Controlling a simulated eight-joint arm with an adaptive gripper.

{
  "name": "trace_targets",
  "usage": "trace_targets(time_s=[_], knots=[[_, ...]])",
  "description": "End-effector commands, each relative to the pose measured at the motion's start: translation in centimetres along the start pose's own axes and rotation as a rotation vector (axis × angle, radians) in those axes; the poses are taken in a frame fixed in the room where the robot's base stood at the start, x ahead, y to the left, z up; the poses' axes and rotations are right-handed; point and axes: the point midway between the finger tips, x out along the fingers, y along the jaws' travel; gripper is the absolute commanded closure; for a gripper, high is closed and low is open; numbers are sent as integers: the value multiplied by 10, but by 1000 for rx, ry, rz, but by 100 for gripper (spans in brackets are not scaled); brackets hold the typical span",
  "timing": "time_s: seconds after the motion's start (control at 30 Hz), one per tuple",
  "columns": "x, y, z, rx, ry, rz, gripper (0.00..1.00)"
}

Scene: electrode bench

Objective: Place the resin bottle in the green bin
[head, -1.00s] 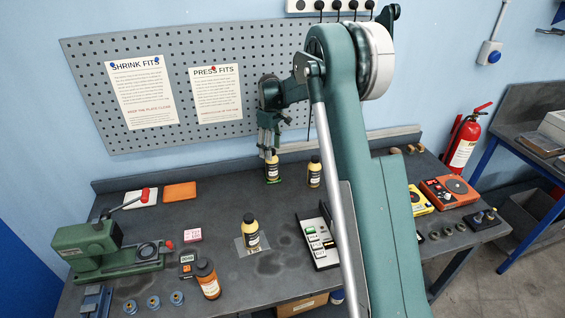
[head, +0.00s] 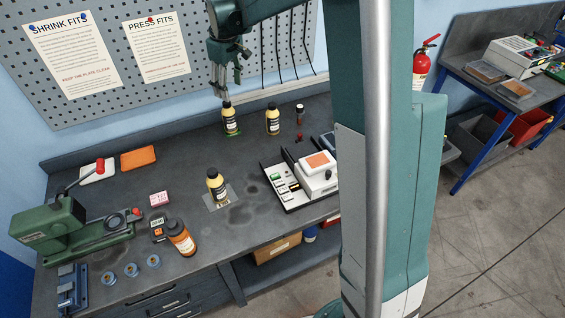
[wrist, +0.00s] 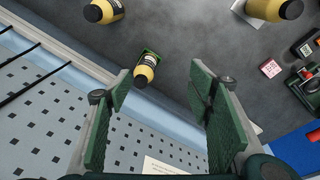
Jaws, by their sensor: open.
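The wrist view shows this bottle (wrist: 145,70) within the green holder's rim (wrist: 153,53). Similar bottles stand to its right (head: 272,120) and in front on a clear plate (head: 216,186). Their labels are too small to read, so I cannot tell which is resin. My gripper (head: 222,94) is open and empty, just above the back-left bottle; its fingers (wrist: 161,88) are apart in the wrist view. No larger green bin shows.
An orange-labelled bottle (head: 180,238) stands near the green press (head: 55,228). A partitioned tray (head: 272,180) and white device (head: 316,176) lie right of the front bottle. The pegboard (head: 187,70) rises close behind my gripper. A red bin (head: 531,124) sits under the side bench.

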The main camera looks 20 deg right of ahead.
Motion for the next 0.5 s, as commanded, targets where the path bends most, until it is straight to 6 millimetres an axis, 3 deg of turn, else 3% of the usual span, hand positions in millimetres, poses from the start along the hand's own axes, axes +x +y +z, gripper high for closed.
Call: trace_targets(time_s=[0.5], knots=[[-74,-48,72,123,84,50,48]])
